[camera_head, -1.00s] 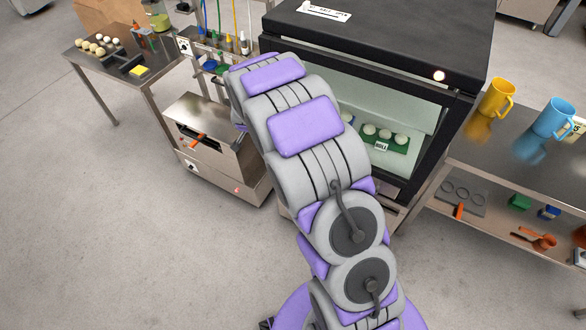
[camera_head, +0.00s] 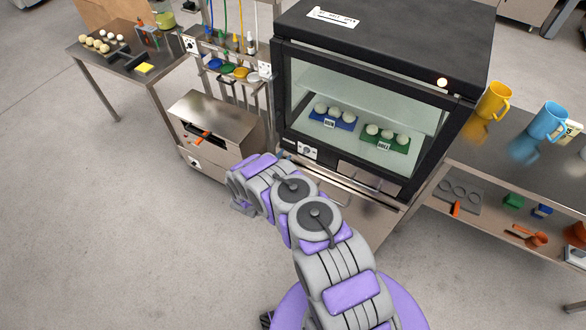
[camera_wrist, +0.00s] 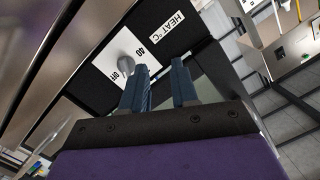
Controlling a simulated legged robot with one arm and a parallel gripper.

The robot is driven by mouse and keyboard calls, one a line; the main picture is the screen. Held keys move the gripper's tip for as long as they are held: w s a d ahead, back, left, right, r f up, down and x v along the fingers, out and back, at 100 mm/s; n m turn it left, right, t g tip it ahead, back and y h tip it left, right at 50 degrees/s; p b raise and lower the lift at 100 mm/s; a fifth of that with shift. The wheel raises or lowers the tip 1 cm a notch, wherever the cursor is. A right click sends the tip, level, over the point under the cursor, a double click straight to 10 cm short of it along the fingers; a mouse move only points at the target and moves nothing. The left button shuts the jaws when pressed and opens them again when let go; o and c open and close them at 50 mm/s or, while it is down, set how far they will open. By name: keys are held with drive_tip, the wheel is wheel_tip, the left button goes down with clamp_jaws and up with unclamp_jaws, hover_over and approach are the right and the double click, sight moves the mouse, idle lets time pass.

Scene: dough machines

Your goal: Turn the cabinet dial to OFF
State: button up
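The dark cabinet (camera_head: 385,40) has a glass front and a small dial (camera_head: 307,151) on a white plate below the glass, at its lower left. In the wrist view the dial is a grey knob (camera_wrist: 126,65) on a white plate marked "40" and "OFF", beside a "HEAT °C" label (camera_wrist: 165,33). Its exact setting is hard to read. My gripper (camera_wrist: 160,70) is open, with two blue-grey fingers apart and nothing between them. The knob shows just left of the left finger; I cannot tell whether they touch. In the head view my fingertips are not clearly visible.
Dough balls sit on a blue tray (camera_head: 332,123) and a green tray (camera_head: 400,146) inside the cabinet. A steel machine (camera_head: 215,125) stands left of it. A steel table (camera_head: 520,165) with a yellow mug (camera_head: 492,100) and a blue mug (camera_head: 547,120) stands right. Floor is open in front.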

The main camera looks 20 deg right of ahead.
drive_tip(key=s+f+h, duration=0.2)
drive_tip(key=s, duration=0.2)
drive_tip(key=m, duration=0.1)
approach(305, 153)
drive_tip(key=d, duration=0.2)
drive_tip(key=shift+g, duration=0.3)
drive_tip(key=b+x, duration=0.1)
drive_tip(key=b, duration=0.1)
drive_tip(key=b+x, duration=0.1)
drive_tip(key=x, duration=0.1)
drive_tip(key=w+b+x, duration=0.1)
drive_tip(key=b+x, duration=0.1)
drive_tip(key=shift+a+f+b, duration=0.2)
drive_tip(key=shift+b, duration=0.15)
drive_tip(key=shift+w+d+b, duration=0.15)
drive_tip(key=shift+d+b, duration=0.05)
drive_tip(key=shift+b, duration=0.1)
drive_tip(key=shift+w+a+r+b, duration=0.1)
drive_tip(key=shift+w+a+b, duration=0.2)
drive_tip(key=shift+b, duration=0.3)
drive_tip(key=shift+w+b, duration=0.3)
drive_tip(key=shift+r+p, duration=0.2)
drive_tip(key=shift+p, duration=0.25)
drive_tip(key=shift+d+m+p, duration=0.3)
drive_tip(key=shift+d, duration=0.3)
drive_tip(key=shift+s+d, duration=0.1)
drive_tip(key=shift+d, duration=0.05)
